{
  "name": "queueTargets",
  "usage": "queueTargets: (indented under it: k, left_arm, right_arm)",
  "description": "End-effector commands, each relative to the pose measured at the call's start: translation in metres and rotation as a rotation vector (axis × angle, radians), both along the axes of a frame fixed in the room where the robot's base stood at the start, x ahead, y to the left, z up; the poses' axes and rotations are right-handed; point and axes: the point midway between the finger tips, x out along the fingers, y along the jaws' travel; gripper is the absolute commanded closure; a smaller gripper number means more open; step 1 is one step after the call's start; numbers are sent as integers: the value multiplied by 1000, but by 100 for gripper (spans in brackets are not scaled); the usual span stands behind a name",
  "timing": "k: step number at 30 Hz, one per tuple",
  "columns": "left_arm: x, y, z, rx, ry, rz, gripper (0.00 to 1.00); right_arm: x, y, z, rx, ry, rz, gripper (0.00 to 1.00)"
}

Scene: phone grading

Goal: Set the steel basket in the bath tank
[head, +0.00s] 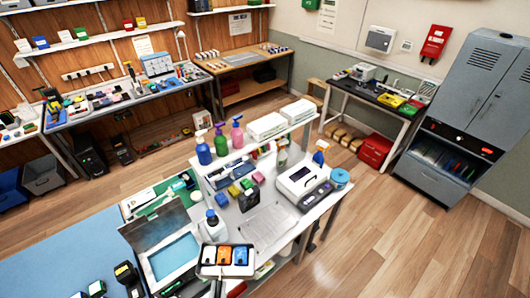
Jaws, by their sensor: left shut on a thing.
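The steel basket (240,272) is a shallow light tray with a dark rim. It holds items in white, orange and blue, and shows at the bottom centre. My left gripper (219,276) shows at the basket's near edge as a narrow dark part and is shut on it. Its fingers are small and partly cut off by the frame. The bath tank (153,277) stands just left of the basket, with blue liquid inside and its grey lid (155,225) raised at the back. The basket is beside the tank, not in it. My right gripper is not in view.
A white machine (303,181) and a blue tub (340,178) are at the bench's right. Pump bottles (220,142) stand on the shelf behind. Wooden floor (400,245) is open to the right.

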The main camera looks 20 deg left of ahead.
Motion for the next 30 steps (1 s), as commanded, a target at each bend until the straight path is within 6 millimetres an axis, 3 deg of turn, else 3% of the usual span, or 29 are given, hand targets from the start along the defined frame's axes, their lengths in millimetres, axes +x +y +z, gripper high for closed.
queueTargets:
  k: [8, 12, 17, 23, 30]
  left_arm:
    - [-1, 2, -3, 2, 0, 6, 100]
    - [-1, 5, -15, 2, -2, 20, 100]
    - [7, 22, -39, 0, -3, 89, 100]
    - [21, 63, -76, 1, -4, 234, 100]
    - [32, 145, -123, 1, -5, 477, 100]
  right_arm:
    - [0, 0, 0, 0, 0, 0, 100]
    - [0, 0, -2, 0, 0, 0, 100]
    - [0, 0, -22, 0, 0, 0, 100]
    - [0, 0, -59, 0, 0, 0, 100]
    - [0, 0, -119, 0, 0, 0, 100]
